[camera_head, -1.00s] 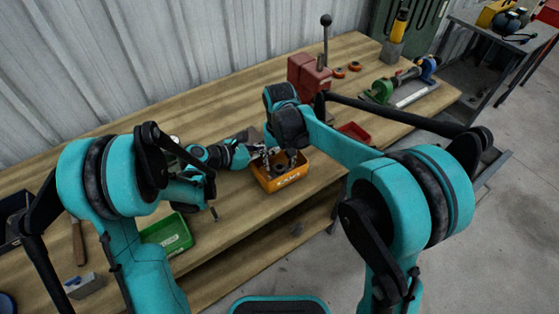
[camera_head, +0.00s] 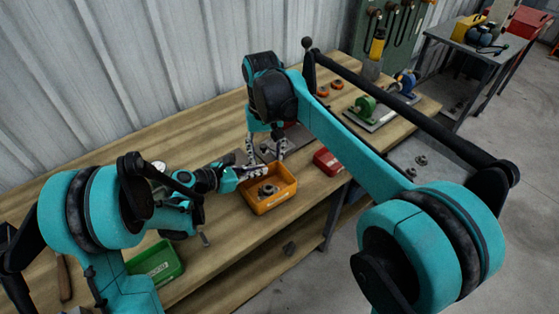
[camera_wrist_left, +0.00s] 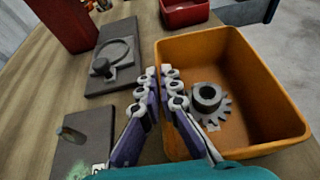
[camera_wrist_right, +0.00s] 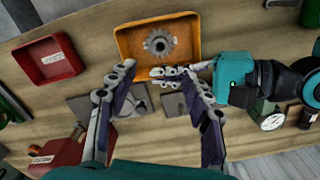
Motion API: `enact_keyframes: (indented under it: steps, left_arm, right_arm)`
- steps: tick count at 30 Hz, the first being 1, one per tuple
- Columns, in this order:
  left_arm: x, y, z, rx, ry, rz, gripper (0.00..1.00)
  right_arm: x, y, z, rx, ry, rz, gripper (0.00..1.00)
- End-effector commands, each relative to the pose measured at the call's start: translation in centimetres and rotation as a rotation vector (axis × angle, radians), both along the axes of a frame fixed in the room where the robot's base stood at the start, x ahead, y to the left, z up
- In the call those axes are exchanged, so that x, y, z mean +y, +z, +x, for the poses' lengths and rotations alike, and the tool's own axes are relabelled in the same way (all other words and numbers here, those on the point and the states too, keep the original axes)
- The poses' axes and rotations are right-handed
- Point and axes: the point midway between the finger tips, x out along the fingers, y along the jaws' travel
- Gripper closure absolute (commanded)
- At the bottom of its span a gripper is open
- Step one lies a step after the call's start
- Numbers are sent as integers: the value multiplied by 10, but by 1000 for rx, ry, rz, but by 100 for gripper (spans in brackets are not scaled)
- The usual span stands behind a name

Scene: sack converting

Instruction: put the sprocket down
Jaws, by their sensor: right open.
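The sprocket (camera_head: 268,189), a grey toothed wheel with a raised hub, lies inside the orange bin (camera_head: 270,207). It also shows in the left wrist view (camera_wrist_left: 221,110) and the right wrist view (camera_wrist_right: 158,42), with no finger on it. In the head view the right gripper (camera_head: 266,149) is just behind the bin, above grey plates on the bench.
A plate with a ring (camera_wrist_left: 115,52) and a plate with a peg (camera_wrist_left: 72,150) lie beside the bin. A red bin (camera_head: 327,162) stands to its right, a green bin (camera_head: 158,262) to its left. A red press (camera_wrist_right: 55,158) is close to my right gripper.

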Motion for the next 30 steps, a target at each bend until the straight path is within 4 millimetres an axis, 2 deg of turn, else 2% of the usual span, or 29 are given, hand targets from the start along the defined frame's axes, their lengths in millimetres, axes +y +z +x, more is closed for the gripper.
enact_keyframes:
  steps: [6,11,16,20,24,30]
  left_arm:
    - [0,0,0,0,0,-1,100]
    - [0,0,0,0,0,-1,100]
    - [0,0,0,0,0,0,100]
    - [0,0,0,0,0,0,100]
    - [0,0,0,0,0,0,100]
    - [0,0,0,0,0,0,100]
  right_arm:
    - [-5,3,-3,-10,-3,3,50]
    - [-29,9,-20,-70,-18,21,50]
    - [-70,10,-55,-187,-45,47,50]
    - [-100,3,-85,-286,-66,59,50]
    - [-127,-12,-117,-393,-88,63,50]
    - [-155,-40,-156,-525,-113,54,50]
